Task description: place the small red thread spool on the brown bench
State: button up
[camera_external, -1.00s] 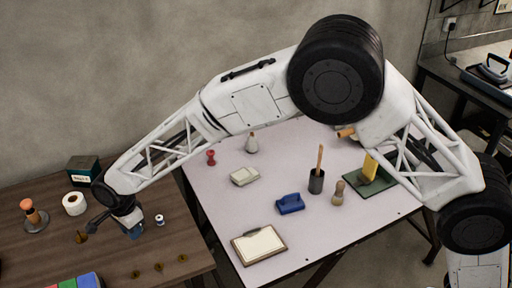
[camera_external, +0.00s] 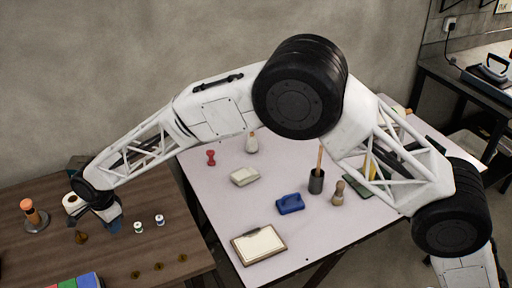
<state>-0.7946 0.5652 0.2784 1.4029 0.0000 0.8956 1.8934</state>
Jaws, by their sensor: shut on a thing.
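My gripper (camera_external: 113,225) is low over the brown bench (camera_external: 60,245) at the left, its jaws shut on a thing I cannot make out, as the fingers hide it. To its right on the bench stand two small spools, one with green thread (camera_external: 138,227) and one with blue thread (camera_external: 159,220). I cannot see a red spool clearly on the bench. A small red object (camera_external: 211,158), narrow in the middle, stands on the pale table; I cannot tell whether it is a spool.
A white roll (camera_external: 72,203), a brown cone (camera_external: 81,238) and an orange-handled tool (camera_external: 31,213) are left of my gripper. Several dark discs (camera_external: 158,267) and a coloured block (camera_external: 85,281) lie near the bench front. The pale table (camera_external: 215,205) holds a clipboard (camera_external: 258,245) and tools.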

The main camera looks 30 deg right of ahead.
aim_at(117, 238)
jog(key=shift+f, duration=0.1)
jog(key=shift+f, duration=1.65)
jog(key=shift+f, duration=0.1)
jog(key=o, duration=0.9)
jog(key=shift+r, duration=6.1)
